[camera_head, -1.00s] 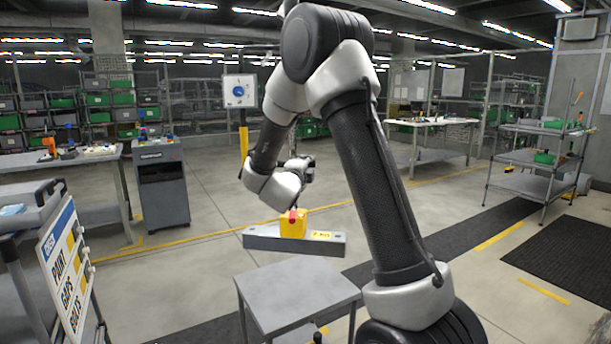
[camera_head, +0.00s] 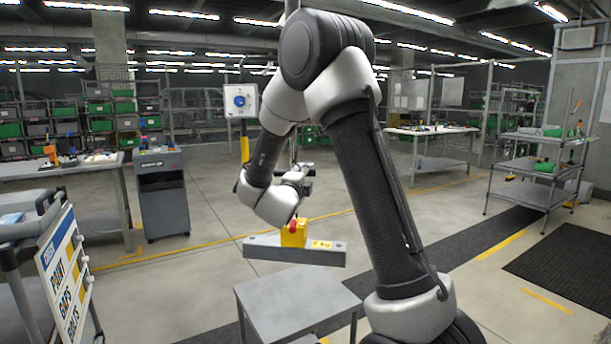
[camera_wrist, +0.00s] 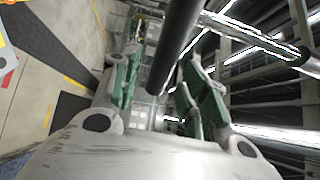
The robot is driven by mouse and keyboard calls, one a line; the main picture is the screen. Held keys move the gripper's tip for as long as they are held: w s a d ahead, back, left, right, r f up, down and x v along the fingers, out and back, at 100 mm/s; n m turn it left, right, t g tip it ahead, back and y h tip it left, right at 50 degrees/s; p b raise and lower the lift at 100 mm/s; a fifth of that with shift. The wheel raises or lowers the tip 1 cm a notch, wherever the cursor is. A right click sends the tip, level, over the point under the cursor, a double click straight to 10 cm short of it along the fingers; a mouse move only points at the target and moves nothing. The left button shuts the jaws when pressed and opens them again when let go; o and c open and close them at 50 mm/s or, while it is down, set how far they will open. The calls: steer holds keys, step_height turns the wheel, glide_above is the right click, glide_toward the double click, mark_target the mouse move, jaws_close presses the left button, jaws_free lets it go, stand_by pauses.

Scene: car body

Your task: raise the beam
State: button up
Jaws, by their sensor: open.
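A grey beam (camera_head: 268,247) with a yellow block (camera_head: 294,238) and red cap on it shows at mid-picture in the head view, beyond the small grey table. I cannot tell whether the beam hangs or rests on something. My gripper (camera_head: 304,180) is above the block in the picture, partly hidden by my wrist. In the wrist view, my gripper (camera_wrist: 158,85) has its green-padded fingers spread. A dark round bar (camera_wrist: 178,40) runs down the picture between them, with no visible clamping. I cannot tell whether it touches a finger.
A small grey table (camera_head: 297,300) stands in front. A sign stand (camera_head: 70,270) is at left, with a grey cabinet (camera_head: 162,195) behind it. A panel with a blue dial (camera_head: 240,100) stands behind my arm. A shelf cart (camera_head: 535,165) is at right. Open floor lies between.

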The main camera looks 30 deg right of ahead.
steer(key=v, duration=0.9)
steer(key=shift+a, duration=0.1)
steer(key=a+f+n+g+y, duration=0.3)
steer(key=a+f+n+y, duration=1)
steer(key=n, duration=0.2)
steer(key=s+a+n+g+y, duration=0.2)
steer(key=s+n+g, duration=0.2)
steer(key=s+n, duration=0.3)
steer(key=s+d+r+n, duration=0.1)
steer(key=s+d+r, duration=0.3)
steer(key=s, duration=0.4)
steer(key=s+d+r+n+g+h, duration=0.1)
steer(key=s+d+r, duration=0.3)
steer(key=s, duration=0.4)
steer(key=s+d+r+n+g+h, duration=0.1)
steer(key=s+d+r, duration=0.3)
steer(key=s, duration=0.5)
steer(key=shift+d+r+n, duration=0.25)
steer(key=shift+d+n, duration=0.6)
steer(key=shift+n, duration=0.05)
